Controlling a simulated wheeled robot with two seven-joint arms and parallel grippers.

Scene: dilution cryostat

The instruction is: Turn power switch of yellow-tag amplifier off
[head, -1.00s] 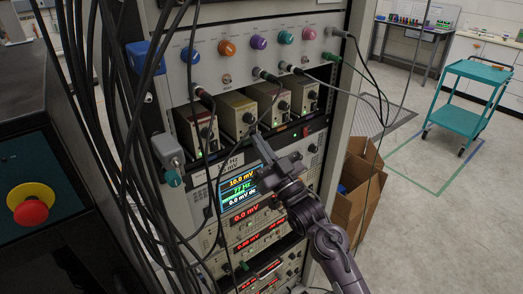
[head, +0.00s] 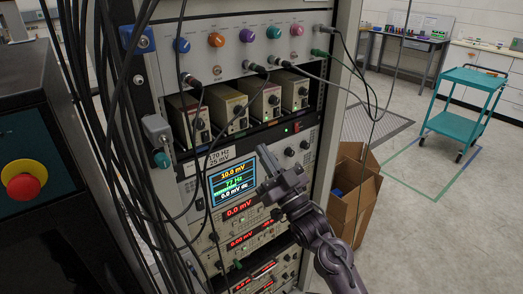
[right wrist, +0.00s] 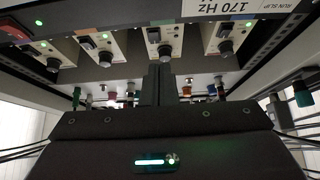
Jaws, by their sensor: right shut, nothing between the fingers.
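Several small beige amplifiers stand side by side in the rack in the head view, the second from the left (head: 229,110) among them. The right wrist view shows their fronts from below, with a dark switch and a round knob on each; one amplifier there (right wrist: 161,42) is straight above the fingers. I cannot tell which one bears the yellow tag. My right gripper (head: 266,158) is shut and empty, just below the amplifier row and in front of the panel, apart from the switches. Its fingers (right wrist: 159,84) show in the right wrist view. My left gripper is out of view.
Cables (head: 118,130) hang along the rack's left side and loop across its front. A lit screen (head: 232,182) sits below the amplifiers. A cardboard box (head: 352,196) stands right of the rack; a teal cart (head: 465,105) is farther off, with open floor around it.

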